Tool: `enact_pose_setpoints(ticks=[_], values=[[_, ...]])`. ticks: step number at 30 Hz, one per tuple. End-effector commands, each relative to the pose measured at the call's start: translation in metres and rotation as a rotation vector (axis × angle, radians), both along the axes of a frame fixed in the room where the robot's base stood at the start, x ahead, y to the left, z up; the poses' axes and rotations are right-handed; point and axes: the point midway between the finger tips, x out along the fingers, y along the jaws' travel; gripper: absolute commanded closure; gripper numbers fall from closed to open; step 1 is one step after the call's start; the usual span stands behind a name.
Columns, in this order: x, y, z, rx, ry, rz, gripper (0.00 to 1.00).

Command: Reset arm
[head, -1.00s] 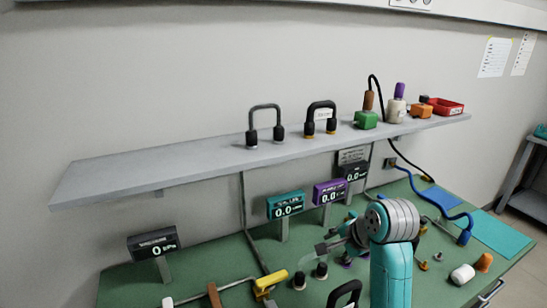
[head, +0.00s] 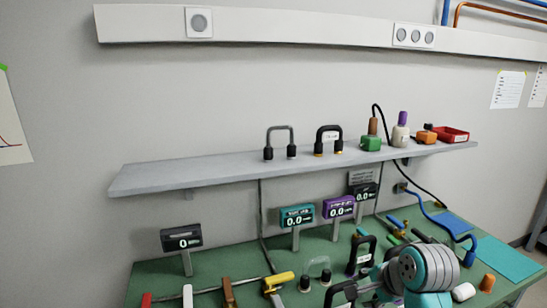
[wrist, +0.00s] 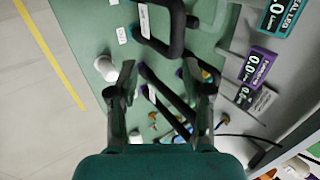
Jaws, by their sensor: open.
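My gripper (wrist: 168,88) is open in the wrist view, its two dark fingers spread apart with nothing held between them. Behind the gap lie the green bench top (wrist: 195,22) and several dark handles and small fittings. In the head view my teal and grey arm (head: 432,270) shows at the lower right, above the bench (head: 222,280). The gripper end there is hard to make out among the dark handles.
A grey shelf (head: 200,176) above the bench bears dark U-shaped handles (head: 280,140), a green block (head: 371,143) and a red tray (head: 452,134). Displays, one teal (head: 297,215) and one purple (head: 339,207), stand on the bench. Tools and handles crowd its front.

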Motion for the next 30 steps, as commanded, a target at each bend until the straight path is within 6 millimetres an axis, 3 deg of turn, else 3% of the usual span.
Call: enact_pose_setpoints(ticks=[10,19,30], values=[[-0.007,0.005,-0.033,-0.022,-0.034,0.030,0.50],[-0.024,0.011,-0.079,-0.064,-0.093,0.075,0.50],[-0.081,0.022,-0.163,-0.194,-0.228,0.172,0.50]])
